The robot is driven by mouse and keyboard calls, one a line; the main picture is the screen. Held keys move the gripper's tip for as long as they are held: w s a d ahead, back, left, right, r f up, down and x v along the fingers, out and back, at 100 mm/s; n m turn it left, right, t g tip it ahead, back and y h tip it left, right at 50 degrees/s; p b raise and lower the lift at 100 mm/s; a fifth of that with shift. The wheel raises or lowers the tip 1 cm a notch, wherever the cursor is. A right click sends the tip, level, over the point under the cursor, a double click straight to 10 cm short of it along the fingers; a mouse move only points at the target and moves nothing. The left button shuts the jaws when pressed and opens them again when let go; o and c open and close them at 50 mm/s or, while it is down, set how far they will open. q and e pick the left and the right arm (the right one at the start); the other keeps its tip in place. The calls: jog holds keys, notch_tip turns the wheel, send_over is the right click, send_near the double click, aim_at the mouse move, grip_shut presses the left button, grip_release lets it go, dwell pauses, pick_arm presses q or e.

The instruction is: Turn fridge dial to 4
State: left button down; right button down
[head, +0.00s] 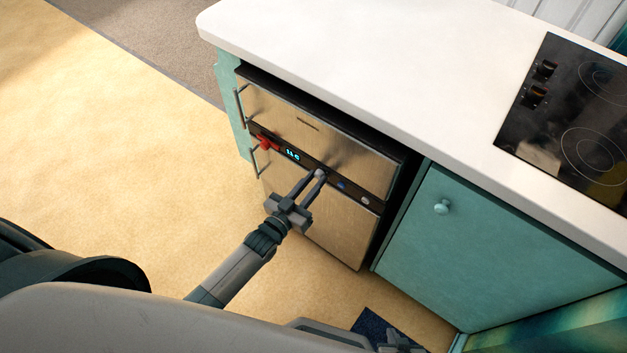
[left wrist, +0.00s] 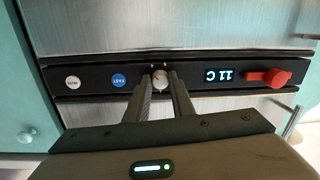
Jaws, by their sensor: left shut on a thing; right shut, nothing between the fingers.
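The fridge (head: 325,215) is a steel unit with two doors under the white counter. A black control strip (head: 312,168) runs between its doors. In the left wrist view the dial (left wrist: 160,76) is a small pale round knob on that strip, partly covered by the fingers. My left gripper (head: 321,174) reaches the strip and is shut on the dial; its fingers show on either side of it in the left wrist view (left wrist: 161,84). The display (left wrist: 221,76) reads 11 C, upside down there. My right gripper (head: 396,340) is at the bottom edge, shut and empty.
A red lever (head: 265,141), a blue button (left wrist: 118,80) and a white button (left wrist: 72,82) share the strip. Bar handles (head: 240,106) stick out at the fridge's left. A teal cabinet (head: 490,245) stands to the right. The floor at left is clear.

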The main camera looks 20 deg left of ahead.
pick_arm(q)
jog(key=shift+f+m, duration=0.1)
jog(key=shift+m, duration=0.8)
jog(key=c, duration=1.5)
grip_release()
jog(key=shift+s, duration=0.15)
jog(key=b+v, duration=0.1)
jog(key=v, duration=1.6)
jog(key=shift+s+b, duration=0.1)
jog(key=shift+b, duration=0.25)
pick_arm(e)
jog(key=shift+s+d+f+g+h, duration=0.3)
jog(key=shift+s+d+f+g, duration=0.4)
jog(key=shift+s+d+f, duration=0.25)
